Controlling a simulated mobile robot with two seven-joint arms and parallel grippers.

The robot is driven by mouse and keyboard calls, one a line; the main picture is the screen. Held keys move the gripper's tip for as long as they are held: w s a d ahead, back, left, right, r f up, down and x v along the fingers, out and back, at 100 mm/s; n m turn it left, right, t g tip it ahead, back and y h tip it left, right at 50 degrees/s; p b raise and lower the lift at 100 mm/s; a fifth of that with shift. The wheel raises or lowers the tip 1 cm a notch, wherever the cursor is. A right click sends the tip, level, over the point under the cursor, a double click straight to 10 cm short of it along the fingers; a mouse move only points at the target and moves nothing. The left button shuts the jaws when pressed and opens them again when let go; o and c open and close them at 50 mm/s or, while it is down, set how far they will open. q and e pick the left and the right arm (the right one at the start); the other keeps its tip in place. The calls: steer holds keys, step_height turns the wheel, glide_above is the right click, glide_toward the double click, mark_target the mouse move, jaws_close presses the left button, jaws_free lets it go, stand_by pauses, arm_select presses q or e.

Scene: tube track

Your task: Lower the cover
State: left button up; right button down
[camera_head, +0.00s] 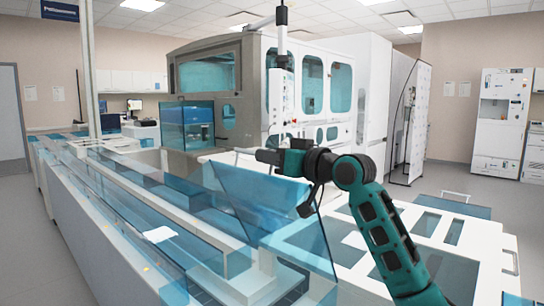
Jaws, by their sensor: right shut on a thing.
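The cover is a see-through blue panel (270,205) in the middle of the head view. It stands raised and tilted over the long white tube track (110,215). My right gripper (246,152) comes in from the right and is at the cover's upper edge, shut on the cover. The exact grip point is small and hard to make out. My left gripper is out of view.
Other blue see-through panels lie along the track, and one stands upright (186,125) farther back. A large white and grey machine (290,95) stands behind. A white bench with blue inset panels (450,235) is at the right. Open floor (440,178) lies beyond it.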

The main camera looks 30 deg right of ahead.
steer(key=c, duration=1.2)
jaws_free()
steer(key=shift+o, duration=0.2)
arm_select(q)
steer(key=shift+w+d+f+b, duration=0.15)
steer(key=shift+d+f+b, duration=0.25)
steer(key=shift+b, duration=0.55)
arm_select(e)
steer(key=v, duration=1.3)
